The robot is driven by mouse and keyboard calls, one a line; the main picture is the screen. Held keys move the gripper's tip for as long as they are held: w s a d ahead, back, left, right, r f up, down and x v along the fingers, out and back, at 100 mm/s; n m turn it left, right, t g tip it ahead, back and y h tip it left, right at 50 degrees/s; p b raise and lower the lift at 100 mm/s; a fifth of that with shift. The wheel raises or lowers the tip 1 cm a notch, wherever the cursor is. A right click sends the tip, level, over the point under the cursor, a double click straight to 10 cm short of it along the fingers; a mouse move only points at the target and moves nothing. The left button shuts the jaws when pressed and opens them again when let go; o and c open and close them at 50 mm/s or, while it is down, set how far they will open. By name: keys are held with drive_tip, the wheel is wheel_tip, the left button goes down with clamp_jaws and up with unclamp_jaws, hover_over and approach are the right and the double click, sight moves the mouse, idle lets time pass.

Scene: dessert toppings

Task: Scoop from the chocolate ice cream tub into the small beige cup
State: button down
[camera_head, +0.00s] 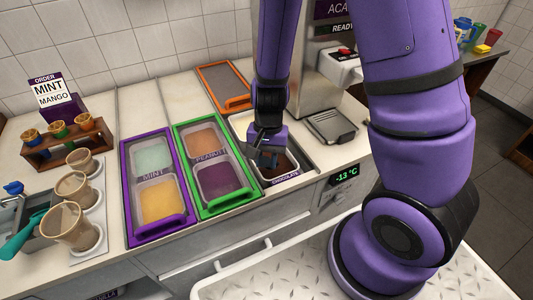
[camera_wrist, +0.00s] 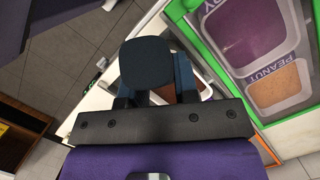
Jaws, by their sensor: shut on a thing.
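The chocolate tub (camera_head: 292,164), labelled CHOCOLATE, is in the counter at the middle right, with dark brown ice cream inside. My gripper (camera_head: 266,151) is over this tub, pointing down, shut on a dark blue scoop (camera_wrist: 150,68). The scoop's lower part is mostly hidden by my gripper in the head view, so I cannot tell whether it touches the ice cream or carries any. Three beige see-through cups stand in a row on a white holder at the left. The small cup (camera_head: 80,159) appears to be the farthest one.
A green-framed tub pair (camera_head: 176,130) and a purple-framed pair (camera_head: 127,160) lie between the chocolate tub and the cups. An orange-framed lid (camera_head: 236,104) is behind. A teal-handled scoop (camera_head: 22,240) rests in the sink at left. An order sign (camera_head: 50,92) stands at the back left.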

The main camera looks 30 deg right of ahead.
drive_tip(key=shift+w+x, duration=0.15)
drive_tip(key=shift+x, duration=0.6)
drive_tip(key=shift+w+x, duration=0.1)
drive_tip(key=shift+x, duration=0.65)
drive_tip(key=shift+w+f, duration=1.35)
drive_tip(key=shift+w, duration=2.95)
drive_tip(key=s+r+t+h, duration=0.1)
drive_tip(key=s+r, duration=0.3)
drive_tip(key=r, duration=0.5)
drive_tip(key=shift+a+r+t, duration=0.2)
drive_tip(key=shift+a+t, duration=0.15)
drive_tip(key=shift+t, duration=0.15)
drive_tip(key=shift+s, duration=0.1)
